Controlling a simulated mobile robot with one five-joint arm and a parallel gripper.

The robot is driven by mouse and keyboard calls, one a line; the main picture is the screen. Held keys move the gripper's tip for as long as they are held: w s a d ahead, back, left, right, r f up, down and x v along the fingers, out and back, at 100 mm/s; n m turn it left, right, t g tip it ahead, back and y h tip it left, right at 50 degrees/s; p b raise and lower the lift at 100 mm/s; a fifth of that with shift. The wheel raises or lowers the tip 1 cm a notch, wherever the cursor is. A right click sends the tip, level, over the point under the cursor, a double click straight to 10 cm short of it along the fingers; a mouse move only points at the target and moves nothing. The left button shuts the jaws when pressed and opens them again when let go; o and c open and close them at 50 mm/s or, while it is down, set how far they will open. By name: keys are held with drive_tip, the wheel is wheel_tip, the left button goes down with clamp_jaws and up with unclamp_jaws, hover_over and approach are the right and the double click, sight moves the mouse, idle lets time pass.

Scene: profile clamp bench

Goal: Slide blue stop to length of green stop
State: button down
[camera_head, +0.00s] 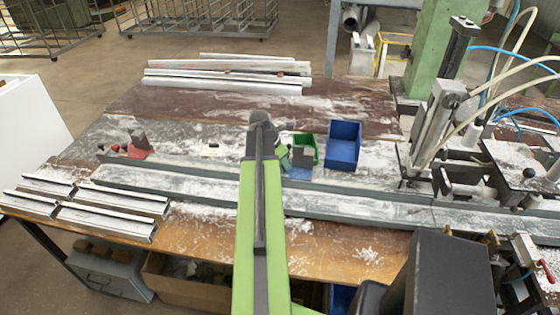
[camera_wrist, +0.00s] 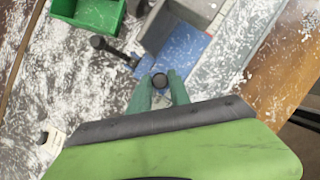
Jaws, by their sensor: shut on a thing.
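The blue stop (camera_head: 297,173) sits at the long grey rail near the middle of the bench, partly hidden by my arm. In the wrist view its blue plate (camera_wrist: 181,52) shows, with a grey block on it. My gripper (camera_wrist: 160,88) has its two green fingers shut on a dark round knob (camera_wrist: 160,80) at the near end of the blue plate. In the head view my gripper (camera_head: 284,157) is mostly behind my arm. I cannot make out a green stop apart from the green gripper fingers and a green bin.
A green bin (camera_head: 308,143) and a blue bin (camera_head: 343,148) stand behind the stop. A red stop (camera_head: 136,152) with a grey block is at left. Cut profiles (camera_head: 105,215) lie front left, long profiles (camera_head: 225,80) at the back. A clamp machine (camera_head: 440,130) stands right.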

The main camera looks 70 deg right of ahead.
drive_tip(key=c, duration=1.6)
unclamp_jaws()
drive_tip(key=shift+w, duration=0.2)
drive_tip(key=o, duration=0.4)
drive_tip(key=shift+w+a, duration=0.1)
drive_tip(key=shift+w, duration=0.1)
drive_tip(key=shift+c, duration=0.2)
drive_tip(key=p+v, duration=1.6)
drive_tip(key=v, duration=0.1)
drive_tip(key=shift+a+r, duration=0.2)
drive_tip(key=shift+r, duration=0.05)
